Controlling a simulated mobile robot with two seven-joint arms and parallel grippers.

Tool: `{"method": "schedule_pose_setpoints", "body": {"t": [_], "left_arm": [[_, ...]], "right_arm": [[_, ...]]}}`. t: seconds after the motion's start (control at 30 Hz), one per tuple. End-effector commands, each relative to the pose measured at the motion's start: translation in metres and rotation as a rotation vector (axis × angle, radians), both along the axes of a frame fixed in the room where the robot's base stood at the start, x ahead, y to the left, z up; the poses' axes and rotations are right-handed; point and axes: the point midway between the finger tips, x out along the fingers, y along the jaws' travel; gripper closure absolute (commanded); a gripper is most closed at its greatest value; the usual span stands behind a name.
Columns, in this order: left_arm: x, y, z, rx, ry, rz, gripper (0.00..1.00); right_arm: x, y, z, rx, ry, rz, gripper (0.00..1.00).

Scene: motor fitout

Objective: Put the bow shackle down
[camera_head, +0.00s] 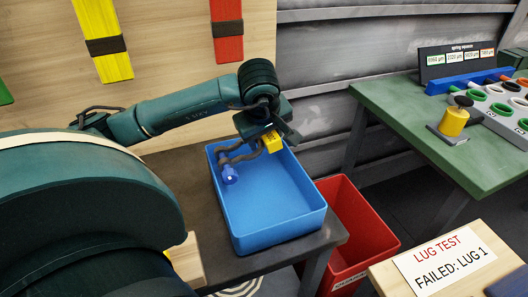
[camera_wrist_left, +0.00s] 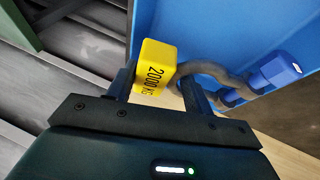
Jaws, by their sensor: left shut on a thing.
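The bow shackle (camera_head: 240,155) has a dark grey bow, a blue pin end and a yellow block. My left gripper (camera_head: 270,138) is shut on it at the yellow block. The shackle hangs at the back left of a blue tray (camera_head: 278,242), with its blue end inside the tray's outline. I cannot tell whether it touches the tray. In the left wrist view, the yellow block, marked "2000 KG", sits between the fingers of the left gripper (camera_wrist_left: 158,88). The grey bow (camera_wrist_left: 205,72) runs right to the blue end. My right gripper is not in view.
The blue tray stands on a dark table (camera_head: 190,205), and its floor looks otherwise empty. A red bin (camera_head: 352,225) stands to its right. A green bench (camera_head: 420,120) holds coloured parts. A sign (camera_head: 443,262) reads "LUG TEST FAILED: LUG 1".

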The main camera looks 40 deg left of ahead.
Motion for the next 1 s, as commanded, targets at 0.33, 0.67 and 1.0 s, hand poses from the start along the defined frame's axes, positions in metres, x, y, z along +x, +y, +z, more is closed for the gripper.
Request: {"method": "schedule_pose_setpoints", "body": {"t": [0.33, 0.67, 1.0], "left_arm": [[0.0, 0.0, -0.032, 0.0, -0.002, 0.001, 0.91], [0.001, 0.0, -0.052, 0.001, -0.006, 0.0, 0.91], [0.0, 0.0, -0.057, 0.001, -0.001, 0.0, 0.4]], "right_arm": [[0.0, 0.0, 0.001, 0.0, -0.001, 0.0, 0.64], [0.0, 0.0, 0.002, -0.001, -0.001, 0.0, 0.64], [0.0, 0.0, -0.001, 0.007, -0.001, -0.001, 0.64]]}}
